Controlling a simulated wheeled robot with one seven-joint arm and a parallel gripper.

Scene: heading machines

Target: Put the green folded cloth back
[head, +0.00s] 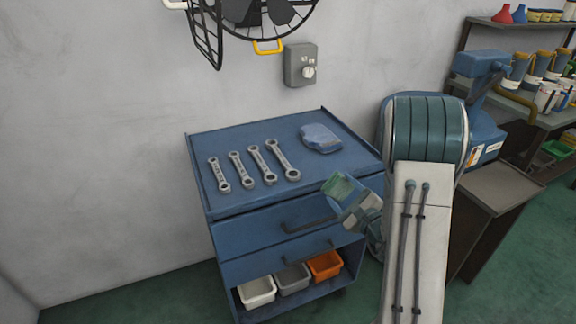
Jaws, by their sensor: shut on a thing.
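The green folded cloth (339,186) shows at the end of my gripper (343,194), above the front right part of the blue cabinet's top (232,205). My gripper is shut on the cloth. Its fingers are small and partly hidden, and I cannot tell whether the cloth touches the cabinet top. A blue folded cloth (321,138) lies on the cabinet top at the back right, apart from my gripper.
Several wrenches (255,166) lie in a row on the cabinet top. White, grey and orange bins (325,265) stand on its open lower shelf. A caged fan (262,18) hangs above. Shelves with containers (540,70) stand at right. The top's front left is clear.

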